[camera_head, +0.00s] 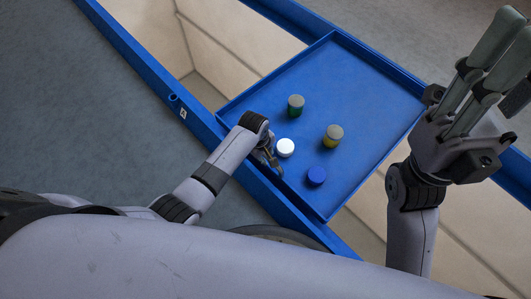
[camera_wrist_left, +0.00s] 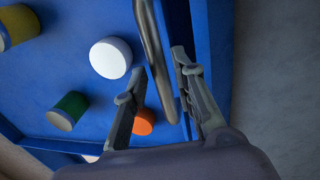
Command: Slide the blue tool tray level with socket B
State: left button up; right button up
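The blue tool tray (camera_head: 370,105) spans two blue rails in the head view and carries several small round containers. My left gripper (camera_head: 272,165) is at the tray's left edge. In the left wrist view, my left gripper (camera_wrist_left: 161,64) is open, with a grey curved handle (camera_wrist_left: 152,45) running between its fingers; I see a gap at the right finger. My right gripper (camera_head: 492,75) is raised at the right, fingers pointing up, apparently open and empty. A socket hole (camera_head: 173,97) with a label reading A (camera_head: 183,114) is on the left rail. No socket B label is readable.
An orange round part (camera_wrist_left: 144,122) shows behind my left fingers. The space between the rails beyond the tray is open.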

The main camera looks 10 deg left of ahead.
pick_arm(q)
grip_shut()
dwell(0.6)
